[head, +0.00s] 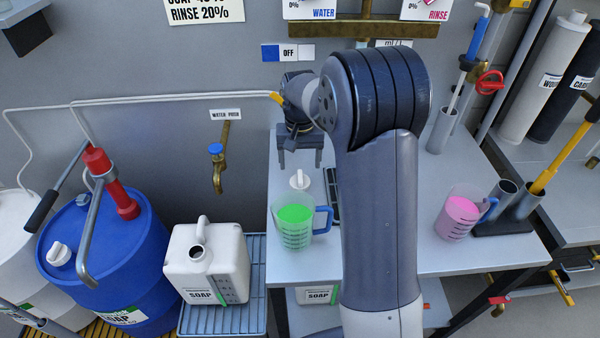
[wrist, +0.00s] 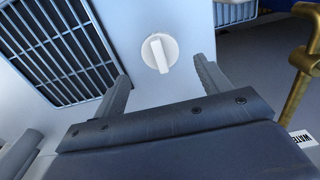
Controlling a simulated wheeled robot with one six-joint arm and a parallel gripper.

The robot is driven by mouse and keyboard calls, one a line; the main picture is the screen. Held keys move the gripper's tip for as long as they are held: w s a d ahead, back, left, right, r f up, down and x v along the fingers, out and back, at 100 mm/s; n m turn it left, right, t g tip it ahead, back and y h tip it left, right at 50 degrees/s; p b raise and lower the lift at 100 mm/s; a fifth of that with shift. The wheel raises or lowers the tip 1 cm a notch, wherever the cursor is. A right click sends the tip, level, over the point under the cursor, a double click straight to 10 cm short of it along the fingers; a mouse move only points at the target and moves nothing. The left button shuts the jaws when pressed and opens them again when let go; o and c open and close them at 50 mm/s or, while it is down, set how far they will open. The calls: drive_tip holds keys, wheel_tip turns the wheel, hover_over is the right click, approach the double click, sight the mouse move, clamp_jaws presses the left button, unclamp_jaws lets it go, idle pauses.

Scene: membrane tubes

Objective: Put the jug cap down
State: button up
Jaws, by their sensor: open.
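The white jug cap (head: 299,180) lies on the grey bench top (head: 400,255), behind the measuring jug of green liquid. In the wrist view the cap (wrist: 159,53) is a white disc with a raised grip bar, seen between and beyond the fingertips. My gripper (head: 300,163) points down above the cap, and its fingers are apart. In the wrist view my gripper (wrist: 160,75) is open and empty, with a finger on each side of the cap and no visible contact. The white soap jug (head: 207,262) stands uncapped on a blue rack to the left, its round mouth open.
The green-filled measuring jug (head: 295,220) stands close in front of the cap. A dark grille (wrist: 62,45) lies beside the cap. A brass tap (head: 218,170) and a blue drum (head: 105,245) are at left. A pink-filled jug (head: 460,212) stands at right.

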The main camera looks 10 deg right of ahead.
sight(300, 176)
wheel_tip(300, 176, up, 6)
drive_tip(key=shift+f, duration=0.15)
idle(0.3)
wheel_tip(300, 176, down, 12)
drive_tip(key=shift+f, duration=0.15)
drive_tip(key=shift+r, duration=2)
